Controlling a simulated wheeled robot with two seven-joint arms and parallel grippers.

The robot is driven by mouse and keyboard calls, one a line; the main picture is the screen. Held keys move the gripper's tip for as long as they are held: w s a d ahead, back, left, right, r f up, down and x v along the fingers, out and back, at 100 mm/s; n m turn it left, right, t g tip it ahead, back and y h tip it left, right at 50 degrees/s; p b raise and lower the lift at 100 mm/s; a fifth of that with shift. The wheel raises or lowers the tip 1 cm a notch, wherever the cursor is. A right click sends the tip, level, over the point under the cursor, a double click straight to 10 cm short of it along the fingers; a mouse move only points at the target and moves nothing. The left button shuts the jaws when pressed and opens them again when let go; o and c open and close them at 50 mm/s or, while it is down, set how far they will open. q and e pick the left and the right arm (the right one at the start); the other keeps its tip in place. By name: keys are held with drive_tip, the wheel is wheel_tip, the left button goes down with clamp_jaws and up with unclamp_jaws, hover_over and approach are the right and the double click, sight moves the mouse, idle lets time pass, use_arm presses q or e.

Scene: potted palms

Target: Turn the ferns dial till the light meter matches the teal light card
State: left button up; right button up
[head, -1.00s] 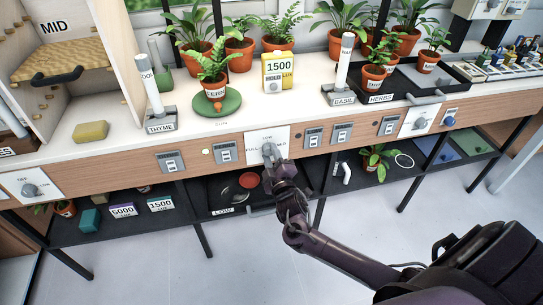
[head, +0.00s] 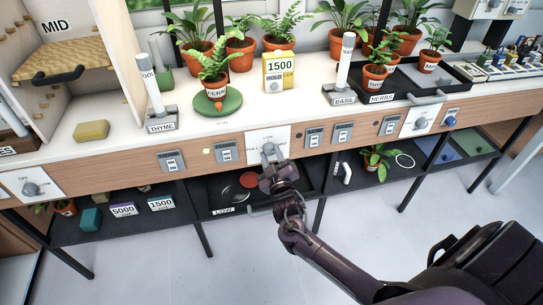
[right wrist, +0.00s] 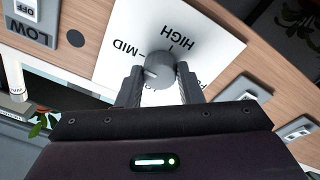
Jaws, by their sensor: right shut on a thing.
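The dial (head: 268,150) sits on a white plate on the counter front, below the fern pot (head: 214,88) on its green round stand (head: 218,103). My right gripper (head: 272,166) is shut on the dial's grey knob. In the right wrist view the fingers (right wrist: 160,85) hold both sides of the knob (right wrist: 158,66). The knob's white mark points left, near the MID label; HIGH also shows. The yellow light meter (head: 279,72) reads 1500. On the lower shelf stands a small 1500 card (head: 160,203), which looks teal, beside a purple 5000 card (head: 123,210). My left gripper is out of view.
Switch plates flank the dial on the counter front. The thyme (head: 160,123) and basil (head: 341,95) stands hold upright white tubes. A black herbs tray (head: 415,90) is at the right. A black LOW tray (head: 225,211) lies below the dial. The floor in front is clear.

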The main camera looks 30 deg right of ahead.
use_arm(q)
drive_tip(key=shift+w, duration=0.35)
use_arm(e)
drive_tip(key=o, duration=1)
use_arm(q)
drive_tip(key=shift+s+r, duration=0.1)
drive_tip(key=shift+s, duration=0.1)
use_arm(e)
drive_tip(key=shift+s, duration=0.3)
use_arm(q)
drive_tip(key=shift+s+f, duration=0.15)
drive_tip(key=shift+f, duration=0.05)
use_arm(e)
drive_tip(key=v, duration=0.7)
drive_tip(key=shift+s+a+f, duration=0.1)
